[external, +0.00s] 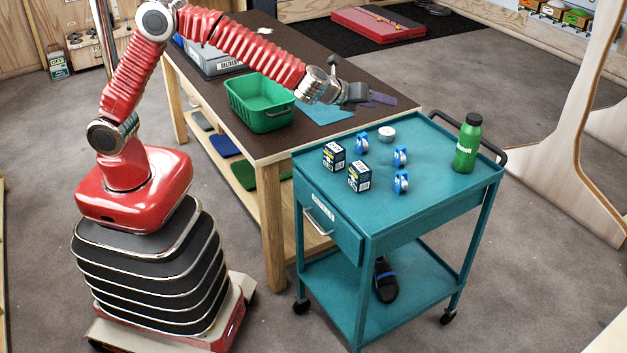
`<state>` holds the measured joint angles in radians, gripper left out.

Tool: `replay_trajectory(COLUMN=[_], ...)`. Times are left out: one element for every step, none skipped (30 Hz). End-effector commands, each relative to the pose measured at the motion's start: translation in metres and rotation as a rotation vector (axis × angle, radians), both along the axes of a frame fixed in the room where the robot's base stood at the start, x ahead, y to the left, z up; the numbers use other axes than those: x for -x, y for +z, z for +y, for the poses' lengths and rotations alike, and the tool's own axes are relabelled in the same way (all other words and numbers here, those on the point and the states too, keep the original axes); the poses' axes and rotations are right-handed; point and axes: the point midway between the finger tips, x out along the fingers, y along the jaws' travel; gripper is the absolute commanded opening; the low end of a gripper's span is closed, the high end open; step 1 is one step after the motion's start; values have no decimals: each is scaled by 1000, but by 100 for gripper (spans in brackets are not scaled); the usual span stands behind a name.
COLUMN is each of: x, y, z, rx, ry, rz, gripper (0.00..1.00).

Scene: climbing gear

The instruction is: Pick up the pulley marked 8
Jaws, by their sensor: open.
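Three blue and silver pulleys stand on the teal cart's top: a back left one (362,143), a right one (400,156) and a front one (401,182). Their markings are too small to read, so I cannot tell which is marked 8. My gripper (384,98) is open, with nothing seen between its fingers.
The teal cart (440,203) also holds two small boxes (334,157), a white tape roll (386,133) and a tall green bottle (467,144). A green bin (262,118) and a grey delivery crate (215,62) stand on the table (290,55). The cart's front right top is clear.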

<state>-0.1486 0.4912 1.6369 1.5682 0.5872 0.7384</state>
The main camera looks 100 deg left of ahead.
Motion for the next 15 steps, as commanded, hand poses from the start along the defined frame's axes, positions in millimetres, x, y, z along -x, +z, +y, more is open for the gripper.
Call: replay_trajectory(x=[-11, -17, -25, -32, -37, -45, -51, -56, -63, -68, -73, -78, -81, -84, -87], y=[-12, -17, -25, -30, -37, -45, -51, -58, -66, -72, -78, -85, -90, -93, -97], z=[4, 5, 7, 9, 10, 12, 13, 15, 16, 17, 17, 18, 19, 19, 19], rx=[-36, -60, -92, -115, -138, -170, -194, -217, -248, -268, -288, -313, -329, -342, -357], ry=[-28, -49, -75, -95, -115, -142, -162, -182, -209, -228, -245, -266, -281, -291, -305], rz=[28, 45, 66, 83, 100, 121, 138, 155, 177, 192, 206, 224, 235, 244, 255], gripper=[53, 53, 53, 53, 53, 53, 53, 53, 53, 53, 53, 53, 53, 53, 53])
